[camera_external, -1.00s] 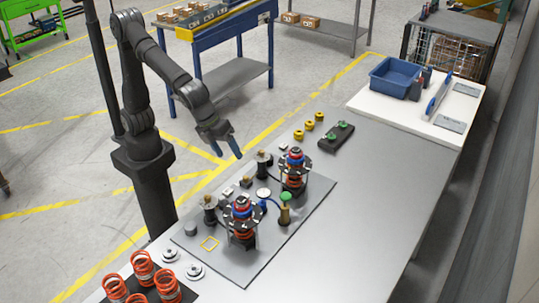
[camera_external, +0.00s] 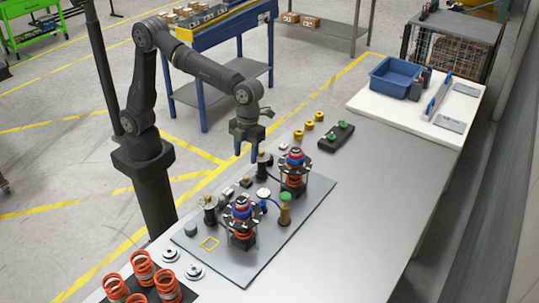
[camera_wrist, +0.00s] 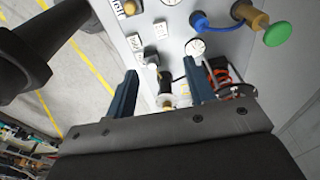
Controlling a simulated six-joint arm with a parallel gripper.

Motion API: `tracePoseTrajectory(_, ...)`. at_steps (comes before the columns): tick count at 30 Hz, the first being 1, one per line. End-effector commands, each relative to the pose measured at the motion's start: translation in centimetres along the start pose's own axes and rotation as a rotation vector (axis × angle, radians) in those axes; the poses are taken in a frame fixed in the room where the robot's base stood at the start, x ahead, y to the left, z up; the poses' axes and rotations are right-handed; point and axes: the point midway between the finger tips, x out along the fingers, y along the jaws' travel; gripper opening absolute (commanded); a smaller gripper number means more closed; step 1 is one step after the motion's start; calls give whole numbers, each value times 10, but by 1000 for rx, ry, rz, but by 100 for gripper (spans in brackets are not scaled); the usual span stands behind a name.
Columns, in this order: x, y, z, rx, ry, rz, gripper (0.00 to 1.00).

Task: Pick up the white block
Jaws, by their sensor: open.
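Small pale blocks lie on the grey plate (camera_external: 262,262); one shows near the back of the plate (camera_external: 246,182). I cannot tell which is the task's white block. My gripper (camera_external: 246,153) is open, pointing down above the plate's back edge. In the wrist view, its two blue fingers (camera_wrist: 160,68) are apart, with a black cylindrical fitting between and below them. Nothing is held.
Two upright red-and-blue spring assemblies, front (camera_external: 241,222) and rear (camera_external: 293,172), stand on the plate. A green-topped brass fitting (camera_external: 285,205) is close by. A yellow square outline (camera_external: 209,243) marks the plate's left part. The table's right side (camera_external: 370,200) is clear.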

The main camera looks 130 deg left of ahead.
Motion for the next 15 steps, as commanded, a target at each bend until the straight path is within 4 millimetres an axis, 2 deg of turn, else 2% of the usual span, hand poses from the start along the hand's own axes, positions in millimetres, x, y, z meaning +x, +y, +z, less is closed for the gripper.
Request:
tracePoseTrajectory(9, 70, 1, -1, 0, -2, 4, 49)
tracePoseTrajectory(15, 102, 1, 0, 0, -3, 3, 49)
